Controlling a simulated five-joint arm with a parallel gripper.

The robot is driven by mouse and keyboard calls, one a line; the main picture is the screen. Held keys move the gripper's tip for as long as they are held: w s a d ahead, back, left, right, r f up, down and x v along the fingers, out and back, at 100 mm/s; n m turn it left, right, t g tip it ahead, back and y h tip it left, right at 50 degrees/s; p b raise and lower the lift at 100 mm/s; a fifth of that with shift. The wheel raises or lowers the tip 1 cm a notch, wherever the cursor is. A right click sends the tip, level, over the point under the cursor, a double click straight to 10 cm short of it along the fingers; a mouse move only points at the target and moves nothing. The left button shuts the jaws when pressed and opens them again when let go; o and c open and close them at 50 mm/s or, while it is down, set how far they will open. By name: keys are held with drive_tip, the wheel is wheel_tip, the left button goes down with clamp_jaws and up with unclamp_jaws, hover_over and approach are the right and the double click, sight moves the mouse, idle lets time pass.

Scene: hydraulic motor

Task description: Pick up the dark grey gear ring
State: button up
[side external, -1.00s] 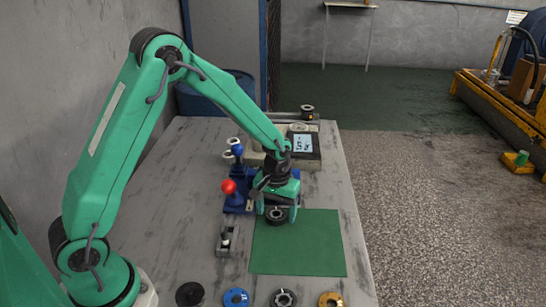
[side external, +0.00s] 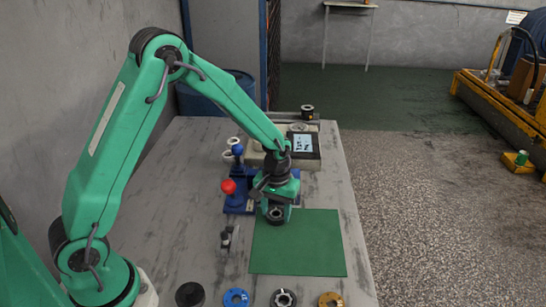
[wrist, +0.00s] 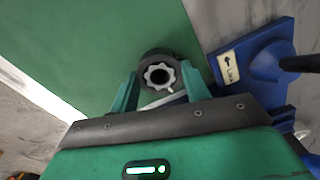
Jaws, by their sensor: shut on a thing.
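The dark grey gear ring (wrist: 148,59) sits between my two green fingers in the wrist view. It has a round dark outer wall and a lighter toothed inner opening. In the side view the ring (side external: 276,217) shows at the lower end of my gripper (side external: 276,211), by the left edge of the green mat. My gripper is shut on the ring. Whether the ring's underside touches the surface is hard to tell.
The green mat (side external: 310,245) is bare to the right. A blue fixture with a red ball knob (side external: 228,187) stands close on the left. A small dark part (side external: 226,238) lies left of the mat. Several round parts, including a blue ring (side external: 236,298), line the front.

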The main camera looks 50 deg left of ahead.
drive_tip(key=shift+r, duration=0.15)
drive_tip(key=shift+r, duration=0.55)
drive_tip(key=r, duration=0.3)
drive_tip(key=shift+s+d+r, duration=0.1)
drive_tip(key=shift+s+d, duration=0.05)
drive_tip(key=shift+d, duration=0.15)
drive_tip(key=s+d+r, duration=0.6)
drive_tip(key=d, duration=0.3)
drive_tip(key=shift+r, duration=0.2)
drive_tip(key=shift+d+r, duration=0.1)
drive_tip(key=shift+r, duration=0.7)
